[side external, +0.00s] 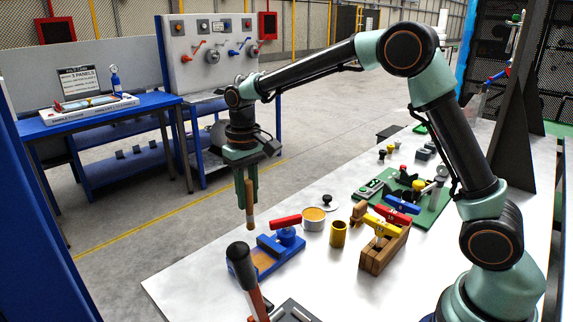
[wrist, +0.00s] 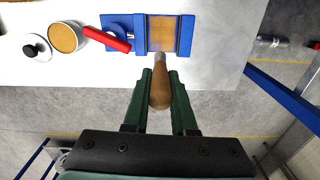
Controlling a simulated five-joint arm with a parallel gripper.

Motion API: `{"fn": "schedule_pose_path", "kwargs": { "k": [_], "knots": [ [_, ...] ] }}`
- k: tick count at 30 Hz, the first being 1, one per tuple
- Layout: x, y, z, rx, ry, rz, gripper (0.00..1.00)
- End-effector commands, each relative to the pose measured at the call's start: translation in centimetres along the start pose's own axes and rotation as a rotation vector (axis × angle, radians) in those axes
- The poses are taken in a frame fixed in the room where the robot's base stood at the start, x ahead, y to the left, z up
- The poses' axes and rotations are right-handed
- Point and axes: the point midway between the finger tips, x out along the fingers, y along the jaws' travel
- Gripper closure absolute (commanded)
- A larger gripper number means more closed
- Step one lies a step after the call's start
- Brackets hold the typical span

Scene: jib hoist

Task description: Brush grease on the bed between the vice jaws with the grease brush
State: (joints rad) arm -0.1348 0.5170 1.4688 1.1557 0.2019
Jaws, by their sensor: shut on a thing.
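My gripper (side external: 248,192) is shut on the wooden handle of the grease brush (wrist: 160,90), which hangs roughly upright, tip down. Its ferrule and tip reach the near edge of the vice bed in the wrist view; I cannot tell whether the tip touches it. The blue vice (side external: 280,262) lies on the bench below, with its red handle (side external: 286,221) sticking out. The bed (wrist: 162,33) between its two jaws looks orange-brown. The open grease pot (side external: 313,220), full of tan grease, stands beside the vice. Its lid (side external: 327,201) lies apart, behind the pot.
A brass cup (side external: 338,234) and a wooden block (side external: 385,250) with coloured levers stand right of the vice. A black-handled tool (side external: 243,268) rises in front. A green board (side external: 420,205) with small parts lies farther back. The bench's left edge is close to the vice.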

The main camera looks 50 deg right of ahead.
Motion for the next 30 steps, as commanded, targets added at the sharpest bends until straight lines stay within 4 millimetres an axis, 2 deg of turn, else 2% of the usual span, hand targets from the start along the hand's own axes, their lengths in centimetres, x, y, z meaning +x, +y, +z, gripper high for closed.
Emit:
{"fn": "schedule_pose_path", "kwargs": {
  "k": [3,6,11,30],
  "knots": [
    [0.2,0.5,-1.4,0.002,-0.001,0.0,1.0],
    [0.3,0.6,-1.9,0.0,-0.001,0.0,1.0],
    [1.3,0.7,-2.0,0.0,-0.003,0.001,1.0],
    [7.1,0.7,-1.9,0.0,-0.004,0.001,1.0]
  ]
}}
